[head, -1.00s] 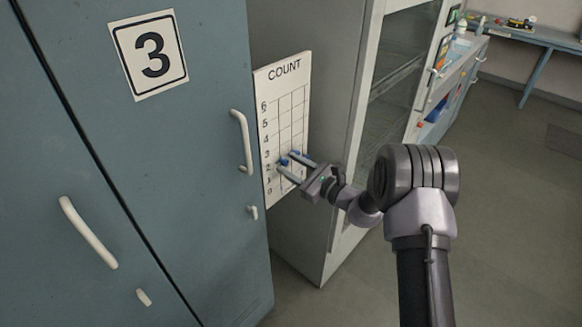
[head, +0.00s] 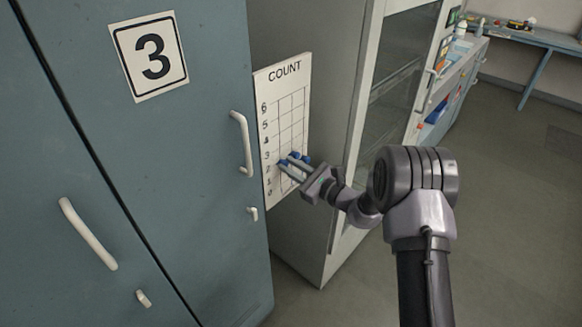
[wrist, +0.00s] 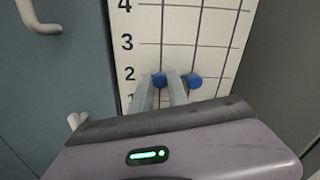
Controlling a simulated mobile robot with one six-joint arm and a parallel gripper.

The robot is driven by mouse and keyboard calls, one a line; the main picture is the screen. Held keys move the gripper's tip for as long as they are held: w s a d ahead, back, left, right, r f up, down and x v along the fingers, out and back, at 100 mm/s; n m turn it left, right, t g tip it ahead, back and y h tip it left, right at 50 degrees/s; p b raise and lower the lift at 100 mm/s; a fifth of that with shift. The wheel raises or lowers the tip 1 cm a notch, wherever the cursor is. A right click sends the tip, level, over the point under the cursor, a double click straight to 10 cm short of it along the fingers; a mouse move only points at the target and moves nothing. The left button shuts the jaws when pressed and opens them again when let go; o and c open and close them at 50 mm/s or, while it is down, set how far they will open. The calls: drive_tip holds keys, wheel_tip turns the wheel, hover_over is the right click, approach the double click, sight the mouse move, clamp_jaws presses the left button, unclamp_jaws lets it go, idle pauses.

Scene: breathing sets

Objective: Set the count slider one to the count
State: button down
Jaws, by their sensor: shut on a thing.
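The white COUNT board (head: 289,82) hangs beside the blue cabinet, with a numbered grid rising from 0 to 6. Blue round slider knobs sit on its vertical lines. In the wrist view, the left knob (wrist: 159,79) is at about the level of the 2, on the first line. Another blue knob (wrist: 194,79) is just to its right at nearly the same height. My gripper (head: 290,166) reaches the board from the right. It is shut on the left knob, with a finger on each side. The wrist view shows my gripper (wrist: 163,90) hiding the board's lower rows.
The blue cabinet (head: 190,150) with white handles (head: 243,142) and a number 3 sign (head: 150,56) stands left of the board. A pale glass-fronted cabinet (head: 340,130) stands close on the right. Open floor (head: 500,200) lies farther right.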

sight(280, 173)
idle(0.9)
wheel_tip(280, 173, down, 5)
drive_tip(key=b, duration=0.4)
drive_tip(key=shift+f, duration=0.2)
drive_tip(key=shift+r, duration=0.15)
drive_tip(key=c, duration=1.3)
unclamp_jaws()
drive_tip(key=shift+o, duration=0.2)
drive_tip(key=shift+d, duration=0.1)
drive_tip(key=p+v, duration=0.3)
drive_tip(key=v, duration=1.4)
drive_tip(key=shift+s, duration=0.2)
drive_tip(key=shift+d, duration=0.1)
